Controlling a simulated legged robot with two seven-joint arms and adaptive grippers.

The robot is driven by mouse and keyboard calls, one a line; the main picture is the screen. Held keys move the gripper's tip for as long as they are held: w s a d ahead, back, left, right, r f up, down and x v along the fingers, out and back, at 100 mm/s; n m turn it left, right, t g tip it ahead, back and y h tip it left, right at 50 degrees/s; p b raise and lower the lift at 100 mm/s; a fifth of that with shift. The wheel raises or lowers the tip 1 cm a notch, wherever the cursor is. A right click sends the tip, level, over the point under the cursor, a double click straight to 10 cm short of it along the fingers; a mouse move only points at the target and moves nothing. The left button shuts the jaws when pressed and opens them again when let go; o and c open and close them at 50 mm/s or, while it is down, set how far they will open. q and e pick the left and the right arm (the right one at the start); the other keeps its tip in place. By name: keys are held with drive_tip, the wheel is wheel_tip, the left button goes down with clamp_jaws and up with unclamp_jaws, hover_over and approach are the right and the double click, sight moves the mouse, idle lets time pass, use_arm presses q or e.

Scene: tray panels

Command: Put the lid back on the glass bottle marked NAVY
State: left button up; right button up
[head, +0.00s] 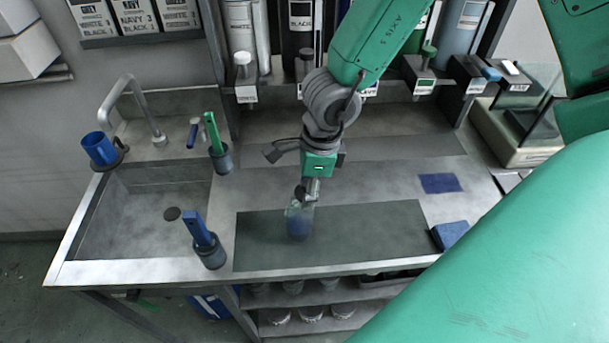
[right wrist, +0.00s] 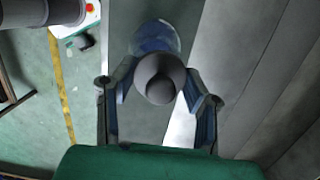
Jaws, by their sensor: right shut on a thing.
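My right gripper (head: 304,195) points down over the dark mat. In the right wrist view its fingers (right wrist: 160,88) stand either side of a round grey lid (right wrist: 160,76) and are shut on it. In the head view the lid is a small dark shape (head: 299,192) at the fingertips. A glass bottle with blue in it (head: 298,226) stands on the mat just below. The bottle (right wrist: 156,37) also shows behind the lid in the right wrist view. I cannot tell whether lid and bottle touch, and no NAVY marking is readable on it. My left gripper is not in view.
The mat (head: 375,236) is otherwise clear. Brush pots (head: 210,255) and (head: 221,160) stand left of it, beside the sink (head: 125,225). A blue sponge (head: 450,235) and a blue cloth (head: 440,183) lie to the right. Dispensers (head: 300,30) line the back.

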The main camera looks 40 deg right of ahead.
sight(305, 184)
drive_tip(key=shift+a, duration=0.7)
drive_tip(key=o, duration=1.2)
drive_tip(key=shift+d, duration=0.35)
drive_tip(key=o, duration=0.5)
drive_tip(key=shift+d+f, duration=0.1)
drive_tip(key=shift+d, duration=0.2)
drive_tip(key=shift+a, duration=0.3)
drive_tip(key=shift+a+r+p, duration=0.2)
drive_tip(key=shift+r+p, duration=0.15)
drive_tip(key=shift+r, duration=0.05)
drive_tip(key=shift+a+r+p, duration=0.15)
drive_tip(key=shift+r+p, duration=0.35)
drive_tip(key=shift+p, duration=0.05)
drive_tip(key=shift+r+p, duration=0.45)
drive_tip(key=shift+p, duration=0.05)
drive_tip(key=shift+d+r+p, duration=0.35)
drive_tip(key=shift+d+r, duration=0.2)
drive_tip(key=shift+a+r, duration=0.1)
drive_tip(key=shift+r, duration=0.45)
drive_tip(key=shift+a+r, duration=0.3)
drive_tip(key=shift+r, duration=0.85)
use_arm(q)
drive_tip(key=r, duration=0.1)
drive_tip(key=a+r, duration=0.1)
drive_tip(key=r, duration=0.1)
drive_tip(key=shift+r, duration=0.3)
use_arm(e)
drive_tip(key=shift+d, duration=0.1)
